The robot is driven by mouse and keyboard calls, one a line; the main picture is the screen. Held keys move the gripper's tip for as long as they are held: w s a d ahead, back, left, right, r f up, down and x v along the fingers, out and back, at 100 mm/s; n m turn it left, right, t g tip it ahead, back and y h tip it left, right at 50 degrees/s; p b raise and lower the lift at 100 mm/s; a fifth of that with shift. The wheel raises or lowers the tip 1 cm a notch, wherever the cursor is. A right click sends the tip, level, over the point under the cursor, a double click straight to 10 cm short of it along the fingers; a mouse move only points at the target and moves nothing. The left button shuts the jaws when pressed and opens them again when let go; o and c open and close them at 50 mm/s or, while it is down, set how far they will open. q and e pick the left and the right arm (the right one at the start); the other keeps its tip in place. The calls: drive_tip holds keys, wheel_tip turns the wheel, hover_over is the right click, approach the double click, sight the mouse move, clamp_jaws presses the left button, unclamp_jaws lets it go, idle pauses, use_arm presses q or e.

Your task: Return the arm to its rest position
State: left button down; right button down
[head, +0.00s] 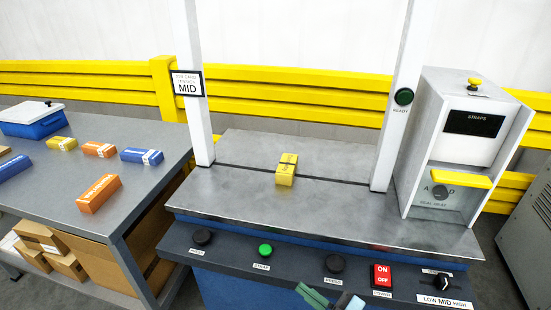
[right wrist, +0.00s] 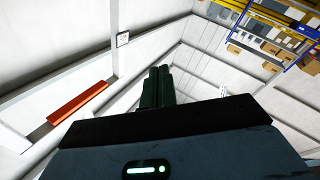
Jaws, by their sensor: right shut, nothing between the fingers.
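My right gripper (head: 310,295) shows at the bottom edge of the head view, in front of the machine's control panel, with only its dark green fingers and a bit of the wrist in the picture. In the right wrist view the same gripper (right wrist: 158,72) has its fingers together with nothing between them, and it points toward the white walls and ceiling. My left gripper is in neither view.
A yellow box (head: 286,170) lies on the machine's metal top (head: 240,208) between two white posts. The control panel (head: 220,250) has several buttons and a knob. A grey cabinet (head: 430,100) stands right. A table (head: 50,200) with several boxes stands left.

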drive_tip(key=s+d+f+m+g+h, duration=0.1)
drive_tip(key=s+d+f+m+h, duration=0.5)
drive_tip(key=s+d+f, duration=0.1)
drive_tip(key=s+d+f+m+g+h, duration=0.2)
drive_tip(key=s+d+f+m+h, duration=0.4)
drive_tip(key=s+f, duration=0.4)
drive_tip(key=shift+s+d+f+m+h, duration=0.2)
drive_tip(key=shift+d+f+m+h, duration=0.15)
drive_tip(key=shift+f+m+h, duration=0.4)
drive_tip(key=shift+f, duration=0.15)
